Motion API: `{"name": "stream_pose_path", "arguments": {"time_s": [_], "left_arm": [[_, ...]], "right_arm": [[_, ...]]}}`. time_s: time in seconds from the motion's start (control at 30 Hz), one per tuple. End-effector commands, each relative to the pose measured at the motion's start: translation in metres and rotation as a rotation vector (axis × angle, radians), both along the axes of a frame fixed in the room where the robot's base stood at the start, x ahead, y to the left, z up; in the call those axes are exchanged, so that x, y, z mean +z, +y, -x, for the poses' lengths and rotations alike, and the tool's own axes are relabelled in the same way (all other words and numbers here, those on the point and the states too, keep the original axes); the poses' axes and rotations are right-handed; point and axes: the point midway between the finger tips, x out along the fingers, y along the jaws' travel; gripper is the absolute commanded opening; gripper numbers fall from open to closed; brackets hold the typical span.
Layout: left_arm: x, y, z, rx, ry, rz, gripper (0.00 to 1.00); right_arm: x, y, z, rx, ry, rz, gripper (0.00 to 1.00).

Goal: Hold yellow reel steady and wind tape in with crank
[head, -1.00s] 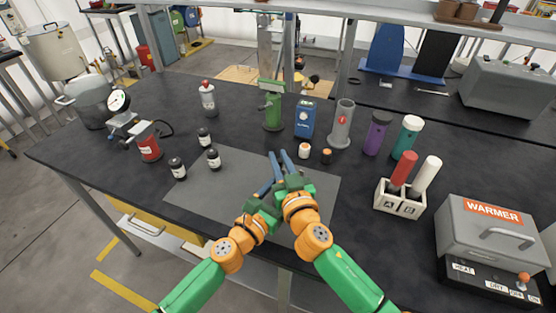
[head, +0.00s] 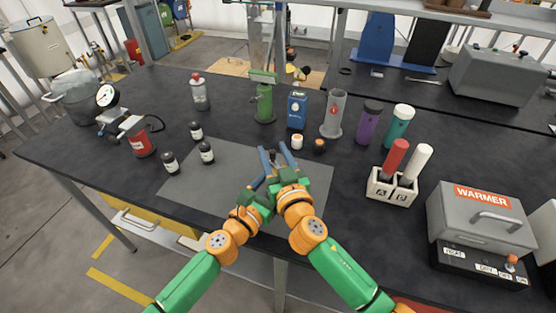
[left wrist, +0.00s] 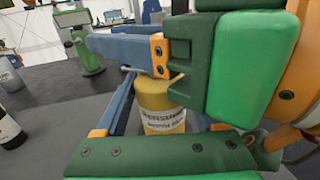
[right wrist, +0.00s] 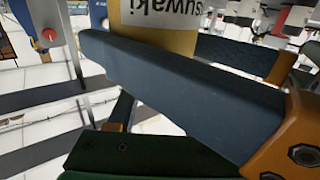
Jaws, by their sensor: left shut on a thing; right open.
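The yellow reel (left wrist: 163,105) is a short upright cylinder with a white printed label, seen in the left wrist view between the blue fingers of my left gripper (left wrist: 160,122), which is shut on it. In the head view my left gripper (head: 266,162) stands over the back of the grey mat. My right gripper (head: 288,155) is open close beside it; one of its blue fingers crosses just above the reel in the left wrist view. The reel's labelled side (right wrist: 158,30) also shows at the top of the right wrist view. The crank and tape cannot be made out.
The grey mat (head: 215,190) lies under my grippers. Small dark bottles (head: 206,152) stand at its left. A white-capped jar (head: 297,142), blue box (head: 297,108) and grey cylinder (head: 334,115) stand behind. A tube rack (head: 391,190) and warmer (head: 482,215) are at right.

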Motion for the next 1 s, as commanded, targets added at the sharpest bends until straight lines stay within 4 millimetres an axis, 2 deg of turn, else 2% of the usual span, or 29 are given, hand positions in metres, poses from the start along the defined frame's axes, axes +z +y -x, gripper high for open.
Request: {"name": "stream_pose_path", "arguments": {"time_s": [0.3, 0.4, 0.5, 0.87, 0.97, 1.0], "left_arm": [[-0.002, 0.000, 0.000, 0.000, 0.002, -0.003, 0.00], [-0.002, 0.000, 0.000, 0.000, 0.002, -0.003, 0.00], [-0.001, 0.000, 0.000, 0.000, 0.002, -0.003, 0.00], [-0.001, 0.000, 0.000, 0.000, 0.001, -0.003, 0.00], [-0.001, 0.000, 0.000, 0.000, 0.001, -0.003, 0.00], [-0.001, 0.000, 0.000, 0.000, 0.000, -0.002, 0.00]], "right_arm": [[-0.002, -0.025, 0.078, 0.000, 0.004, -0.001, 0.51], [-0.001, -0.031, 0.096, -0.001, 0.003, -0.001, 0.51], [-0.001, -0.035, 0.106, -0.002, 0.001, 0.000, 0.51], [-0.001, -0.035, 0.107, 0.010, -0.007, 0.016, 0.51], [-0.006, -0.032, 0.089, 0.091, -0.056, 0.128, 0.51], [-0.008, -0.035, 0.076, 0.139, -0.094, 0.204, 0.51]]}}
